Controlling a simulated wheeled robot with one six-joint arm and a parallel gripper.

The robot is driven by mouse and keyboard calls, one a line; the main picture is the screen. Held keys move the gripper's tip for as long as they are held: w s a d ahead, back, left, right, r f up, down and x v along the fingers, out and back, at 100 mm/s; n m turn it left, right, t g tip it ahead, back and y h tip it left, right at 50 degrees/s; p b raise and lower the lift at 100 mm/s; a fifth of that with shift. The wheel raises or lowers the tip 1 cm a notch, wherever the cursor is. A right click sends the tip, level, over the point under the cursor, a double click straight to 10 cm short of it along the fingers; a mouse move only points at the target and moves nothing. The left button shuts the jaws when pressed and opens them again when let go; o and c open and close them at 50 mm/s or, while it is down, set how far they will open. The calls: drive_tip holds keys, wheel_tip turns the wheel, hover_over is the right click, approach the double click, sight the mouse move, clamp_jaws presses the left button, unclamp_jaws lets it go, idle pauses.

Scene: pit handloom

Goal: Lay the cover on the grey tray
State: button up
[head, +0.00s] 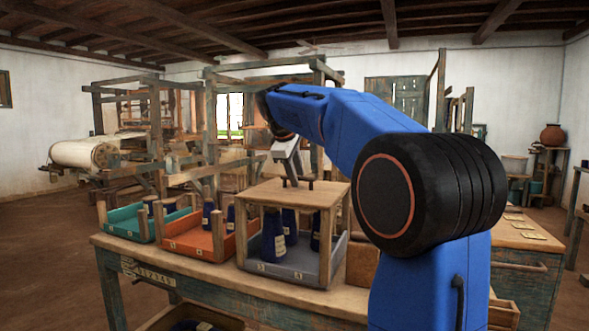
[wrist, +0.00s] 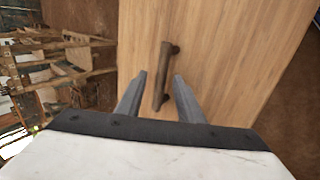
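The cover (head: 280,193) is a light wooden board with a dark bar handle. In the head view it lies level over the grey tray (head: 292,274), appearing to rest on the tray's corner posts. Dark blue cones (head: 273,236) stand in the tray beneath it. My gripper (head: 291,182) points down at the cover's handle. In the wrist view the cover (wrist: 225,50) fills the middle, and my gripper (wrist: 159,75) is open, its fingers on either side of the handle (wrist: 164,78), with gaps showing. Contact with the cover's surface cannot be told.
An orange tray (head: 190,243) and a teal tray (head: 125,226), both with corner posts and dark cones, stand to the left on the workbench (head: 225,283). A brown box (head: 361,266) is right of the grey tray. Wooden loom frames stand behind.

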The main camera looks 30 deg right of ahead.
drive_tip(key=v, duration=1.7)
drive_tip(key=s+a+f+m+y, duration=0.1)
drive_tip(key=s+a+f+m, duration=0.1)
drive_tip(key=s+f, duration=0.9)
drive_tip(key=s+a+f+m+y, duration=0.2)
drive_tip(key=s+f, duration=0.9)
drive_tip(key=f, duration=0.8)
drive_tip(key=s+a+f+m+y, duration=0.2)
drive_tip(key=s+a+f, duration=0.4)
drive_tip(key=s+f, duration=0.5)
wheel_tip(320, 180, down, 5)
drive_tip(key=shift+s+f+m+t, duration=0.15)
drive_tip(key=shift+m+t, duration=0.15)
drive_tip(key=shift+m, duration=0.5)
